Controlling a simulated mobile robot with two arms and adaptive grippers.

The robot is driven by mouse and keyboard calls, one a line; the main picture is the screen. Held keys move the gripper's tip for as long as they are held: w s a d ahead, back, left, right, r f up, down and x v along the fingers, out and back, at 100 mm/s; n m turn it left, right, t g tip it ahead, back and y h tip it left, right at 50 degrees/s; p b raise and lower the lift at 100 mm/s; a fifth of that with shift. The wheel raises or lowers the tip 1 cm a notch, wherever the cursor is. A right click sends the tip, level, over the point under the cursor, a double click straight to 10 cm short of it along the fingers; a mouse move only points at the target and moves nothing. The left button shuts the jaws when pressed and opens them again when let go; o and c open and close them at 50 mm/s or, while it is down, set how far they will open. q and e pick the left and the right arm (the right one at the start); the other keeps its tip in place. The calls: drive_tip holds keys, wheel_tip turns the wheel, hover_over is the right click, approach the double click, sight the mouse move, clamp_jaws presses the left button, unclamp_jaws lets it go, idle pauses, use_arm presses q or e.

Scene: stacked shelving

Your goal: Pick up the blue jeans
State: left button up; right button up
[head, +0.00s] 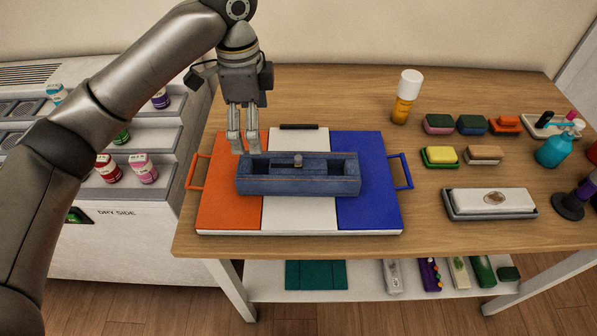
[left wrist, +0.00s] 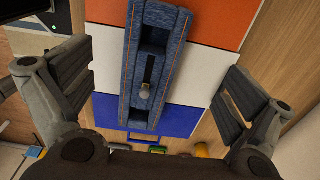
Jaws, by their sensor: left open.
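The blue jeans (head: 300,186) are a boxy, folded denim piece with orange stitching and dark recesses. They lie lengthwise across an orange, white and blue board (head: 228,208). They also show in the left wrist view (left wrist: 134,85), running down the middle. My left gripper (head: 243,146) is open and empty, pointing down at the far left end of the jeans. In the left wrist view, its fingers (left wrist: 157,85) stand apart on either side of the jeans, without visible contact. My right gripper is not in view.
A yellow bottle with a white cap (head: 404,97), several sponges (head: 438,124) and a white block in a grey tray (head: 490,203) stand to the right. A white tiered shelf (head: 125,215) with small jars is at left. The wooden table is clear in front of the board.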

sight(257, 167)
use_arm(q)
drive_tip(key=f, duration=1.2)
drive_tip(key=shift+s+a, duration=0.1)
drive_tip(key=shift+s, duration=0.15)
drive_tip(key=c, duration=1.1)
